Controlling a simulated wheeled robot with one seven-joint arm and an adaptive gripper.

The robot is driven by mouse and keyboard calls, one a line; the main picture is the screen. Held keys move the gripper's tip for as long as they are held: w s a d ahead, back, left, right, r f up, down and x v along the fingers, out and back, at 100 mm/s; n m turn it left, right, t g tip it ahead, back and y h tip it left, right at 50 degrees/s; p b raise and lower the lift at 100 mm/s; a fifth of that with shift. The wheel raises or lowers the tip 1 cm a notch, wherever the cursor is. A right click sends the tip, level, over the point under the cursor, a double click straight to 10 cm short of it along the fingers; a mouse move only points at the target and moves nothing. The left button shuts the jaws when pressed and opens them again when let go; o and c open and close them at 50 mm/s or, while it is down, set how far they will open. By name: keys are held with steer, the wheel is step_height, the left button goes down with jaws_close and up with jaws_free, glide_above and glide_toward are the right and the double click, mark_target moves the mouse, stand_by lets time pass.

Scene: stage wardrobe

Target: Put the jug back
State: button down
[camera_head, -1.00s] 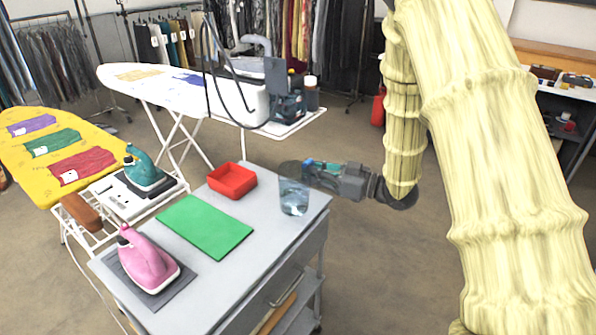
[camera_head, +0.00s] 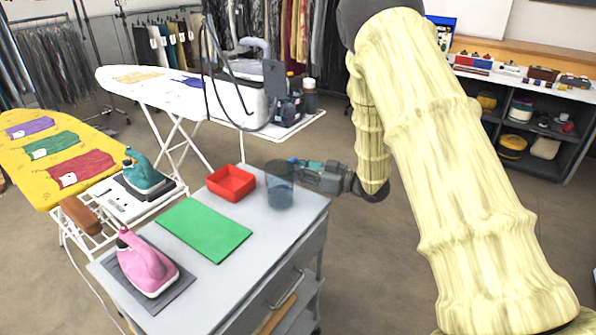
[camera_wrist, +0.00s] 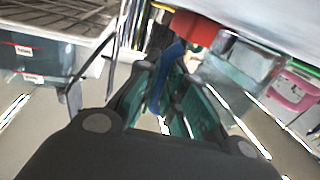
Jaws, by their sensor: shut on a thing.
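The jug (camera_head: 280,190) is a see-through, bluish-grey vessel, upright at the far right corner of the grey cart top (camera_head: 255,225). I cannot tell whether its base touches the top or hangs a little above it. My gripper (camera_head: 297,167) reaches in from the right and is shut on the jug's side nearest it. In the wrist view, my teal-padded fingers (camera_wrist: 172,105) close around a blue strip (camera_wrist: 168,70), which looks like the jug's handle. The jug's clear body (camera_wrist: 235,70) is beyond them at the right.
A red tray (camera_head: 231,184) stands just left of the jug. A green mat (camera_head: 203,229) and a pink iron (camera_head: 146,263) on a grey pad are nearer. The ironing board's white stand shelf (camera_head: 290,128), behind, holds bottles. Shelving (camera_head: 540,135) stands at the back right.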

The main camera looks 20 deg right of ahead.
steer(key=shift+f, duration=0.2)
steer(key=shift+f, duration=0.1)
steer(key=c, duration=1.5)
jaws_free()
steer(key=v, duration=1.2)
steer(key=shift+b, duration=0.3)
